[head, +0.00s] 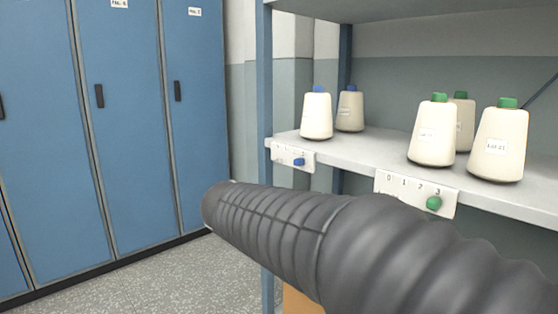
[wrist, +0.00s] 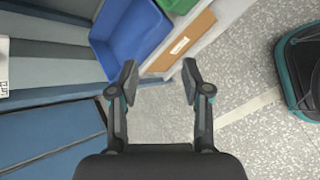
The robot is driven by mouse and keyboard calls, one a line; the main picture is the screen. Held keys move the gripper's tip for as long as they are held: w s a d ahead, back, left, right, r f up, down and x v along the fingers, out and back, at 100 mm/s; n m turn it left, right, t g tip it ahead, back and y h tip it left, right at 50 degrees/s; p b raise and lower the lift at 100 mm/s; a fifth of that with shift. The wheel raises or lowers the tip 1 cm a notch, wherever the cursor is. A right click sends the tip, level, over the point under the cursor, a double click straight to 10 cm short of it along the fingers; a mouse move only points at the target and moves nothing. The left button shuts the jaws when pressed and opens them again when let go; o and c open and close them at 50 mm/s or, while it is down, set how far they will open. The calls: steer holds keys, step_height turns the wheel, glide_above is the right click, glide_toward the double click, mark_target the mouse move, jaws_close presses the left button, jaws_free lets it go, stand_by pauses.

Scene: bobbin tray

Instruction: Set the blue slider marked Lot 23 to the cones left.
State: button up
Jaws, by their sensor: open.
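The blue slider (head: 299,161) sits toward the right end of a small white scale plate (head: 280,153) on the shelf's front edge, close to the 3; its exact mark is too small to tell. Two cream cones with blue tops, one in front (head: 317,116) and one behind (head: 350,111), stand on the shelf above that plate. Any Lot 23 marking cannot be read. My gripper (wrist: 159,75) is open and empty in the wrist view, with floor and bins beyond its fingers. It is not visible in the head view, where my dark arm crosses the foreground.
A green slider (head: 433,203) is near 3 on a second plate (head: 392,189), below three green-topped cones (head: 434,135). Blue lockers (head: 120,130) line the left. The wrist view shows a blue bin (wrist: 122,38), a green bin (wrist: 176,5) and open speckled floor.

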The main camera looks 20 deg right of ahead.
steer(key=w+r+n+t+h, duration=0.1)
steer(key=w+r+n+h, duration=0.5)
steer(key=w, duration=0.5)
steer(key=n+t+h, duration=0.2)
steer(key=n, duration=0.1)
glide_toward(295, 161)
steer(key=p+x, duration=0.1)
steer(key=x, duration=0.8)
steer(key=shift+w+d, duration=0.1)
steer(key=shift+d, duration=0.25)
jaws_close()
